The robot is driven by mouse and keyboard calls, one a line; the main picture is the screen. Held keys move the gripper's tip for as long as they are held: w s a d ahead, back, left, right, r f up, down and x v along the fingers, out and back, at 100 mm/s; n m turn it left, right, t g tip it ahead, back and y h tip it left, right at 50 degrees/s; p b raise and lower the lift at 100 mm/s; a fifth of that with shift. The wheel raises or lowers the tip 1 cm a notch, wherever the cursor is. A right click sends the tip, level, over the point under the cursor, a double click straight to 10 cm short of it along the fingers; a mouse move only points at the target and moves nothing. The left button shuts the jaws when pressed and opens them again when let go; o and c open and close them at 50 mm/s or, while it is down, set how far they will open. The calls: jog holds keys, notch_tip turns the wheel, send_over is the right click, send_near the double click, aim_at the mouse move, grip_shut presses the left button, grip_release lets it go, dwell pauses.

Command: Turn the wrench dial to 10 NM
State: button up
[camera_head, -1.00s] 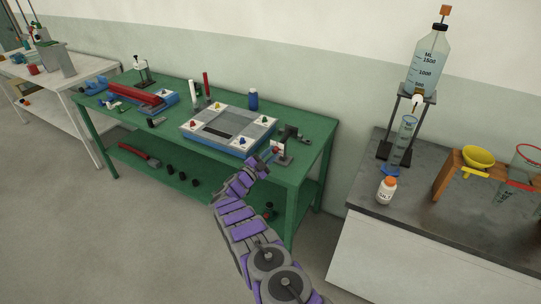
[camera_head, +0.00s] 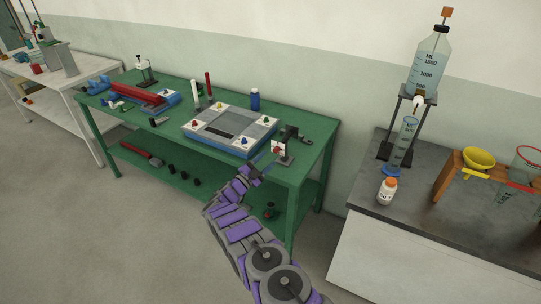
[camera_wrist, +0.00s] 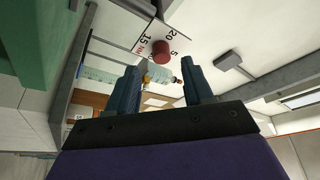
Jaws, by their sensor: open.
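The wrench dial is a small white plate (camera_head: 279,146) with a red knob (camera_head: 278,151), at the green table's front right corner. In the wrist view the plate (camera_wrist: 146,42) shows 20, 15, 5 and NM around the red knob (camera_wrist: 161,53). A 10 mark and the knob's pointer cannot be made out. My gripper (camera_head: 258,168) is just in front and to the left of the dial, apart from it. In the wrist view my gripper (camera_wrist: 160,68) has its two fingers spread, with the knob beyond the gap between them and nothing held.
A dark tool (camera_head: 296,133) lies behind the dial. A blue and white board (camera_head: 190,134) with coloured knobs is close on the left. A blue bottle (camera_head: 255,102) stands behind. A grey bench (camera_head: 430,220) with glassware is at the right, across a gap.

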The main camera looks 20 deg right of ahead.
jog(key=p+v, duration=0.1)
jog(key=v, duration=1.2)
jog(key=shift+a+p, duration=0.2)
jog(key=shift+p, duration=0.2)
jog(key=shift+w, duration=0.1)
jog(key=w+a+r+n+t+y, duration=0.3)
jog(key=w+r+n+t+y, duration=0.15)
jog(key=w+r, duration=0.35)
jog(key=w+a+r+n+t+y, duration=0.35)
jog(key=w+r+y, duration=0.2)
jog(key=r, duration=0.45)
jog(key=s+a+r+n+g+y, duration=0.2)
jog(key=s+a+r+n+y, duration=0.25)
jog(key=r+n+y, duration=0.45)
jog(key=s+d+n+g, duration=0.2)
jog(key=s+g, duration=0.6)
jog(key=s, duration=2.5)
jog(key=s+d+n+g, duration=0.3)
jog(key=s+g, duration=0.4)
jog(key=s, duration=2.5)
jog(key=shift+s+f+n+g+y, duration=0.3)
jog(key=shift+s+n+g, duration=0.1)
jog(key=shift+n, duration=0.1)
